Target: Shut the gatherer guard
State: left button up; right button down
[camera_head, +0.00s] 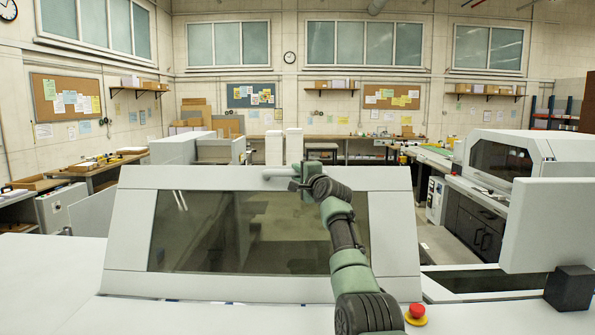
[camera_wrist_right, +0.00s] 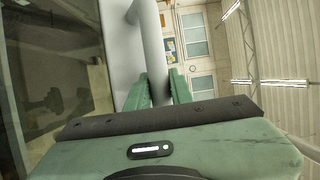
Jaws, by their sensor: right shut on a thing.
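The gatherer guard (camera_head: 130,240) is a large pale grey panel with a dark see-through window (camera_head: 245,235), standing tilted up in the middle of the head view. A light grey bar handle (camera_head: 275,173) runs along its top edge. My right gripper (camera_head: 297,180) is at that handle, at the top of the guard. In the right wrist view its green fingers (camera_wrist_right: 160,90) stand on both sides of the handle bar (camera_wrist_right: 152,50) and are shut on it. The guard's window also shows at the left of that view (camera_wrist_right: 55,70). My left gripper is not in view.
A red emergency stop button (camera_head: 416,311) on a yellow base sits at the front right of the machine. A pale panel (camera_head: 550,225) with a dark block (camera_head: 569,288) stands at the right. Other machines and benches line the room behind.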

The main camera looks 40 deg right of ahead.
jog(key=c, duration=1.3)
grip_release()
jog(key=shift+f, duration=0.1)
jog(key=shift+o, duration=0.2)
jog(key=shift+s+f, duration=0.1)
jog(key=shift+s+a+f+b, duration=0.15)
jog(key=shift+s+a+b, duration=0.05)
jog(key=shift+s+b, duration=0.45)
jog(key=b+v, duration=0.3)
jog(key=v, duration=0.2)
jog(key=shift+s+a+r, duration=0.15)
jog(key=shift+a+r, duration=0.05)
jog(key=shift+a, duration=0.1)
jog(key=shift+s+a, duration=0.15)
jog(key=shift+s, duration=0.3)
jog(key=shift+s+b, duration=0.15)
jog(key=shift+b, duration=0.2)
